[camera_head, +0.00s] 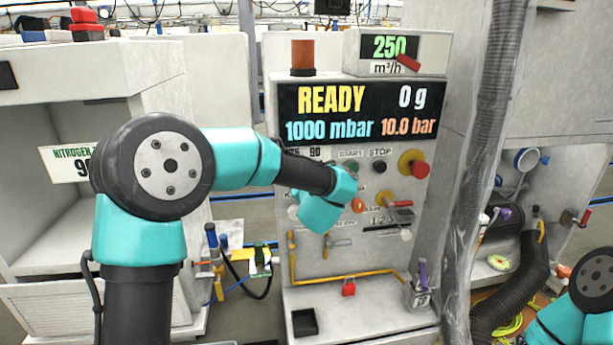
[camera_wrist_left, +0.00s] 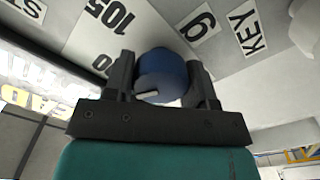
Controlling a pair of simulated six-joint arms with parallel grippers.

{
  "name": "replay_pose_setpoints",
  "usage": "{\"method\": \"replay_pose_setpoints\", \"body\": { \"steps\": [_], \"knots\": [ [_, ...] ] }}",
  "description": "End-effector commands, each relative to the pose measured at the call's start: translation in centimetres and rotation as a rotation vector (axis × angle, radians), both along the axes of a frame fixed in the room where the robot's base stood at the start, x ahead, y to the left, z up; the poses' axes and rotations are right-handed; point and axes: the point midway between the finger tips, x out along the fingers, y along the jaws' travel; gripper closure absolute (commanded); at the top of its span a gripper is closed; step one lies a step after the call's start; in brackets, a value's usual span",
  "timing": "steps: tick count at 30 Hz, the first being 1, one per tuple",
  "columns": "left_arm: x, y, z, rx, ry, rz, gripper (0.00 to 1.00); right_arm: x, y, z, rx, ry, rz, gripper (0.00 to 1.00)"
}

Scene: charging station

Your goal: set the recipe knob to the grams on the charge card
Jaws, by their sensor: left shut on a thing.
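In the left wrist view, my left gripper (camera_wrist_left: 162,85) is shut on a blue round knob (camera_wrist_left: 165,75) with a short white pointer mark. The knob sits on a pale panel printed with 105 (camera_wrist_left: 108,14), a partly hidden number ending in 0, and labels "g" and "KEY" (camera_wrist_left: 252,32). The white pointer lies low on the knob face in that view. In the head view, my left wrist hides the knob and the fingertips. A white sign (camera_head: 67,163) reading "NITROGEN" is partly covered by my left arm, its number only starting with 9. My right gripper is out of view.
The machine display (camera_head: 362,112) reads READY, 0 g, 1000 mbar and 10.0 bar. Close to my left wrist are a black button (camera_head: 379,166), a red emergency button (camera_head: 420,169) and a yellow-red switch (camera_head: 384,200). A grey hose (camera_head: 488,130) hangs right of the panel.

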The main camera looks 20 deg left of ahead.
Motion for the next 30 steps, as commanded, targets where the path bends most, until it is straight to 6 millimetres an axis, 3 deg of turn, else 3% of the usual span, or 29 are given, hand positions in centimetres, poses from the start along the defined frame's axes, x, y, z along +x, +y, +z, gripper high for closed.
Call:
{"method": "replay_pose_setpoints", "body": {
  "steps": [9, 25, 26, 30],
  "knots": [
    [-0.01, -0.05, -0.03, 0.139, 0.071, -0.001, 0.73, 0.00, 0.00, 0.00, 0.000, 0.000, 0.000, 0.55],
    [-0.01, -0.05, -0.04, 0.166, 0.085, -0.001, 0.73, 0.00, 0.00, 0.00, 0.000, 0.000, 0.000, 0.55],
    [-0.01, -0.05, -0.03, 0.166, 0.085, -0.001, 0.46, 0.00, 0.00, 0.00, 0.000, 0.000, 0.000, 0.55],
    [0.00, -0.04, -0.02, 0.165, 0.084, -0.001, 0.33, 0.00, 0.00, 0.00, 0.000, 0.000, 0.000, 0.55]
  ]
}}
